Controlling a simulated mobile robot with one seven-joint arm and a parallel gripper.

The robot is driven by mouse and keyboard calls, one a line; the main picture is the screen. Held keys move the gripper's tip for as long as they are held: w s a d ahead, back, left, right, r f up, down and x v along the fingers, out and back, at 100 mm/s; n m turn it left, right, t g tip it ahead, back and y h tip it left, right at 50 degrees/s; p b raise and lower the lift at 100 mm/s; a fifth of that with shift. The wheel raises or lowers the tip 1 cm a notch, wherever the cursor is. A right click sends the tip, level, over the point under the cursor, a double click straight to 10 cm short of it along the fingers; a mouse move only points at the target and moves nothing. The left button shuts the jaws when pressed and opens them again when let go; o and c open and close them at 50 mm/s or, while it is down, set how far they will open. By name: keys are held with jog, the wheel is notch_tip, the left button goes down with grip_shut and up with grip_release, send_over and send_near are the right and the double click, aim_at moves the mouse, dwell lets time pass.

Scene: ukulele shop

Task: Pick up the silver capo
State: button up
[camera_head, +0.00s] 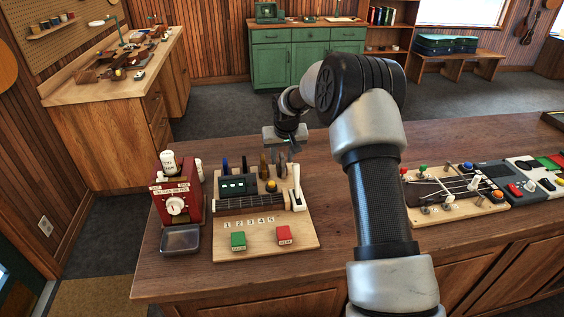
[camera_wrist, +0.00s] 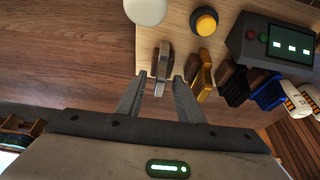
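The silver capo (camera_wrist: 165,58) stands at the board's edge on a small brown wooden holder (camera_wrist: 155,63), at the end of a row of capos. My gripper (camera_wrist: 159,78) is open in the wrist view. Its two fingertips point at the silver capo, one to each side, and the capo lies just past or between the tips. I cannot tell whether they touch it. In the head view my gripper (camera_head: 290,148) hangs above the back right of the capo row, where the silver capo is small and hard to make out.
Beside it stand a gold capo (camera_wrist: 203,76), a black capo (camera_wrist: 234,84) and a blue capo (camera_wrist: 268,93). An orange button (camera_wrist: 204,22) and a white lever knob (camera_wrist: 146,9) are close. A red machine (camera_head: 176,204) stands left; a stringed board (camera_head: 452,193) lies right.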

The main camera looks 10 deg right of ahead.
jog(key=shift+f, duration=0.1)
grip_shut()
